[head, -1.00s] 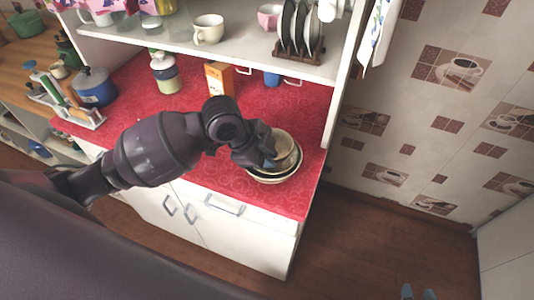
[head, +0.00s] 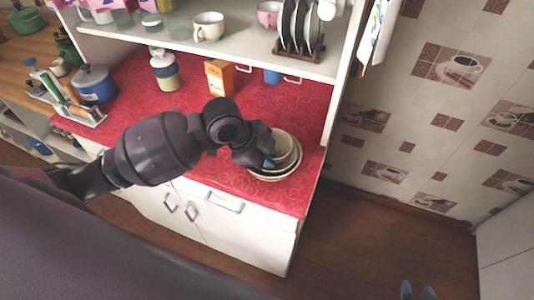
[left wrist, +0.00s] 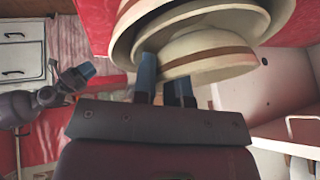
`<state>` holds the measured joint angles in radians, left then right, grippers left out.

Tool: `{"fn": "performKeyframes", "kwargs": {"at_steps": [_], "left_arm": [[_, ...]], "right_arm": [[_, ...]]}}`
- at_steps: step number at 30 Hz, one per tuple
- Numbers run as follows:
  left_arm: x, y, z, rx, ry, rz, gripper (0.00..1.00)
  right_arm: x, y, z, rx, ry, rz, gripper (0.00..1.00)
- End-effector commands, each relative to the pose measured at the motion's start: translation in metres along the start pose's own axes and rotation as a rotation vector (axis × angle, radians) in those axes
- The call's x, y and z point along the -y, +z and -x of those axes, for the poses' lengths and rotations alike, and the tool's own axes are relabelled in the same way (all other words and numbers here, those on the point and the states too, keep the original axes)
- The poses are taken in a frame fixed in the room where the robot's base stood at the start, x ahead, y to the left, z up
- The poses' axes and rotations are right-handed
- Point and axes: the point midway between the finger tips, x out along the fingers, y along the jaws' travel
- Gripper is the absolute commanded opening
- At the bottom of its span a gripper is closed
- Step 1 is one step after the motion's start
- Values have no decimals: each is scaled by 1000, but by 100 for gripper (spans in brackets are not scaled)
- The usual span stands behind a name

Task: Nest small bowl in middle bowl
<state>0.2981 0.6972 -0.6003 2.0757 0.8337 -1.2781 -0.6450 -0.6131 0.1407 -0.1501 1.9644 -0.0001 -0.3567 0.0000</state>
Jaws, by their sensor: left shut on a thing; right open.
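The small bowl (head: 286,144), cream with a brown band, is in my left gripper (head: 268,160) at the right end of the red counter. In the left wrist view, the blue fingers of my left gripper (left wrist: 165,88) are shut on the near side of the small bowl (left wrist: 208,60). The middle bowl (left wrist: 180,22) is right against or around it; whether they touch is unclear. A larger cream bowl (head: 272,179) shows beneath in the head view. My right gripper (head: 417,292) is open and empty at the bottom edge, away from the counter.
An orange box (head: 219,79) and a jar (head: 165,72) stand behind on the red counter (head: 245,110). The shelf above holds a plate rack (head: 300,52) and cups. A blue pot (head: 95,85) stands at left. The counter's front and right edges are near the bowls.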

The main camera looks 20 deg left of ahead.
Motion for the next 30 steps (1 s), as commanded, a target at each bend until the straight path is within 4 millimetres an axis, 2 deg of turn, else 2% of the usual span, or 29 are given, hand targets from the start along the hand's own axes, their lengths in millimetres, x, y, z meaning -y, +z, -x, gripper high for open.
{"fn": "performKeyframes", "kwargs": {"at_steps": [30], "left_arm": [[-2,4,-8,0,-1,0,0]], "right_arm": [[0,0,1,2,0,0,42]]}}
